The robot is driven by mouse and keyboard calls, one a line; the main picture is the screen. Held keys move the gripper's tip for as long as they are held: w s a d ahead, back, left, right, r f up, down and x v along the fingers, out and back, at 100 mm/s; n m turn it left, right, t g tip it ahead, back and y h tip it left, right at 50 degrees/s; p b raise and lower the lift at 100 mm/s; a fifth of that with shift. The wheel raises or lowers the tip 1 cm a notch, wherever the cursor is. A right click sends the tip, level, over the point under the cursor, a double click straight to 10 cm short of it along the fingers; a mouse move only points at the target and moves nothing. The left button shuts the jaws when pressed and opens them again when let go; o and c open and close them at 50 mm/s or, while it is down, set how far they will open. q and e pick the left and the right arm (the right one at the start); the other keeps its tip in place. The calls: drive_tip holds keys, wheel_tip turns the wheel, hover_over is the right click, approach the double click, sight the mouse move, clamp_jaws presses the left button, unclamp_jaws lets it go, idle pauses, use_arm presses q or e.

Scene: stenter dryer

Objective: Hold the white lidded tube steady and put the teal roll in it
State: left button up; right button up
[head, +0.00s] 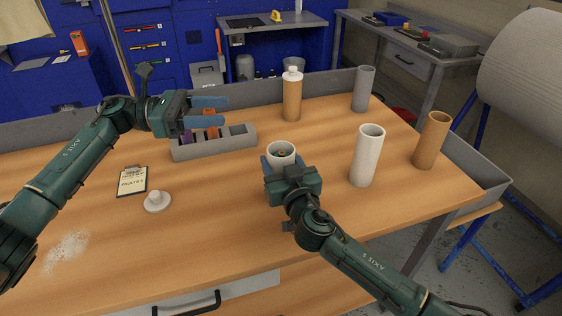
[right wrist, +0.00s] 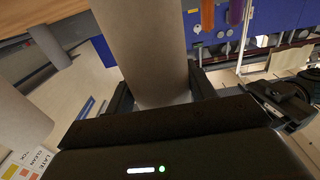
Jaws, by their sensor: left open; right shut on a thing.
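The white tube (head: 281,149) stands upright on the table with its top open. My right gripper (head: 281,165) is shut around its side; in the right wrist view the tube (right wrist: 143,45) rises between the fingers. A small reddish thing shows inside its mouth, too small to name. The white lid (head: 157,202) with a knob lies on the table at the left. My left gripper (head: 215,111) is open and empty above the grey rack (head: 222,146). The rack holds a purple roll and an orange roll (head: 212,132). I cannot make out a teal roll; the left gripper hides part of the rack.
Right of the held tube stand a taller white tube (head: 367,156), a brown tube (head: 432,140) and a grey tube (head: 363,88). A brown bottle with a white top (head: 292,95) stands behind. A clipboard (head: 132,180) lies at left. The front table area is mostly clear.

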drive_tip(key=o, duration=1.1)
drive_tip(key=shift+c, duration=0.2)
drive_tip(key=shift+s, duration=0.1)
drive_tip(key=v, duration=1.2)
